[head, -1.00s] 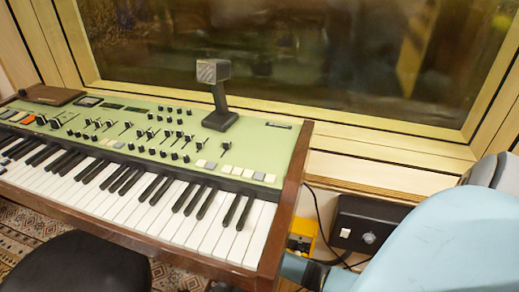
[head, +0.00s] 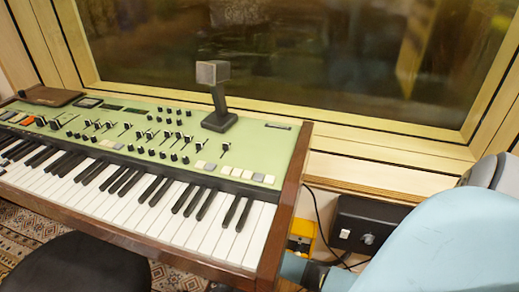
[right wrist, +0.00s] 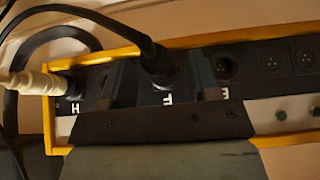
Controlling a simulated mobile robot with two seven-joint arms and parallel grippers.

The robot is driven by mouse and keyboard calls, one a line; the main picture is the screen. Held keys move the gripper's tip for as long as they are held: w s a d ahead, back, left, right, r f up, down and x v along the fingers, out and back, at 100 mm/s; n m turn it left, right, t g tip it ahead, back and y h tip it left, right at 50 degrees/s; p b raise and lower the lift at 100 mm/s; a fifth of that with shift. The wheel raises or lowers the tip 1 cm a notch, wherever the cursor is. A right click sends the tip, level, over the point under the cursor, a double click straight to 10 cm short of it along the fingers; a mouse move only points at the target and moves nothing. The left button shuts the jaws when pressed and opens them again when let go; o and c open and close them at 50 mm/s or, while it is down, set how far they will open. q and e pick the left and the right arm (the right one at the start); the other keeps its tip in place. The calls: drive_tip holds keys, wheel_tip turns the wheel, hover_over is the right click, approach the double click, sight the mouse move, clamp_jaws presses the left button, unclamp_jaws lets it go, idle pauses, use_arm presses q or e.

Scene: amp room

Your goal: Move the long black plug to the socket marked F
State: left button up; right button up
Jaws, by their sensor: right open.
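In the right wrist view, a black socket panel (right wrist: 93,76) in a yellow frame carries the marks H, F and E. A black plug (right wrist: 159,66) with a black cable stands at the socket marked F (right wrist: 168,100); I cannot tell how deeply it sits. My right gripper (right wrist: 163,72) is open, with one dark finger on each side of this plug. The socket marked E (right wrist: 226,67) looks empty. A cream plug (right wrist: 45,82) stands at the socket marked H. In the head view my right gripper is hidden behind my arm and the keyboard. My left gripper is out of view.
A green keyboard (head: 225,145) with a lamp-like stand (head: 219,100) fills the left and middle. A yellow box (head: 302,236) and a dark wall box (head: 365,222) are low behind its right end. The cream plug's and black plug's cables (right wrist: 115,25) pass close to my right gripper.

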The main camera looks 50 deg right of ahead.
drive_tip(key=shift+s+a+r+p, duration=0.15)
drive_tip(key=shift+a+r+p, duration=0.15)
drive_tip(key=shift+r+p, duration=0.35)
drive_tip(key=shift+p+v, duration=0.55)
drive_tip(key=shift+v, duration=0.5)
use_arm(q)
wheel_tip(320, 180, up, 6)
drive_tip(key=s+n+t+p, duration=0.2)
drive_tip(key=p, duration=0.2)
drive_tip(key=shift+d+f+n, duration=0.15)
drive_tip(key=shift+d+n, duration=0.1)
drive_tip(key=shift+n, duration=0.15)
use_arm(e)
drive_tip(key=v, duration=1)
drive_tip(key=shift+a, duration=0.2)
drive_tip(key=shift+s, duration=0.1)
